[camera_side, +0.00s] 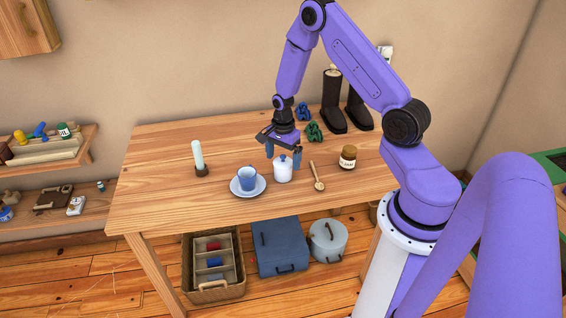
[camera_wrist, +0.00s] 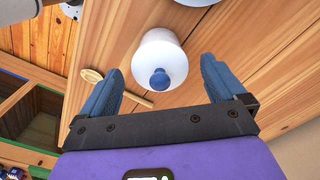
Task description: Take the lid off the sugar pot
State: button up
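The white sugar pot (camera_side: 283,173) stands upright on the wooden table, with its lid on. The lid has a round blue knob (camera_wrist: 160,79), which shows in the wrist view on the white lid (camera_wrist: 158,52). My gripper (camera_side: 283,153) is above the pot, pointing down. In the wrist view my gripper (camera_wrist: 160,88) has its two blue fingers wide apart, with the pot and its knob showing between and beyond them. The fingers look apart from the knob, with nothing held.
A wooden spoon (camera_side: 317,176) and a brown jar (camera_side: 348,157) are to the right. Boots (camera_side: 333,105) and green-blue objects (camera_side: 313,131) stand behind.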

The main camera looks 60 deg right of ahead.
jog(key=c, duration=1)
jog(key=shift+r, duration=0.1)
